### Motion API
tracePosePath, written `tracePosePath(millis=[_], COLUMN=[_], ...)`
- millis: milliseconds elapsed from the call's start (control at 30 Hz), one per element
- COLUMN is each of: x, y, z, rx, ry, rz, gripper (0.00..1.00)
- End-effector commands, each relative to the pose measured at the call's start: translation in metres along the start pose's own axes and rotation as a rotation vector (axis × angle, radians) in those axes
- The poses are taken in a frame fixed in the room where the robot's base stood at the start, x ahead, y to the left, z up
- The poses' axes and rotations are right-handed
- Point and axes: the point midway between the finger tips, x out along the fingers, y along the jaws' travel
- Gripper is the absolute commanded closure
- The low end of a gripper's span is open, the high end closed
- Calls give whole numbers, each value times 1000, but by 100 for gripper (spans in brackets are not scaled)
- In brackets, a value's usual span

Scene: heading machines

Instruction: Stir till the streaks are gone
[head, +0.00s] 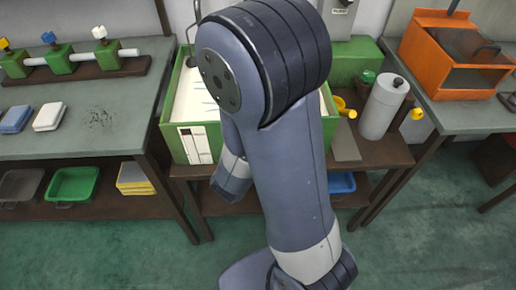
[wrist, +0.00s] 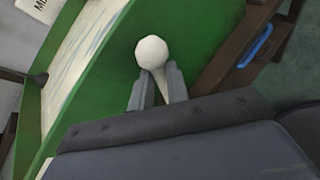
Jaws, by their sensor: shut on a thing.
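A green tank (head: 214,132) stands on the brown bench in the middle of the head view, partly behind my arm. It holds a whitish liquid (head: 192,98) with thin bluish-grey streaks. In the wrist view the streaked liquid (wrist: 84,45) lies left of the tank's green wall (wrist: 95,85). My gripper (wrist: 155,88) is shut on a white ball-ended handle (wrist: 151,52), whose tapered shaft passes between the fingers. The handle appears in front of the green wall; its far end cannot be seen. In the head view my arm hides the gripper and the handle.
A grey cylinder (head: 384,107) and yellow-handled items stand right of the tank. An orange machine (head: 455,60) sits on the right bench. A thin grey rod (head: 196,22) rises at the tank's back left.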

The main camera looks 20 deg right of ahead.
Motion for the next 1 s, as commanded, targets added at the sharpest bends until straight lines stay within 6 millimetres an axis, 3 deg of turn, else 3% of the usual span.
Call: tracePosePath(millis=[767,800,1000], x=[4,4,4], y=[-7,-7,-7], z=[2,2,2], rx=[68,68,67], ry=[48,48,48], rz=[18,18,18], gripper=[100,81,64])
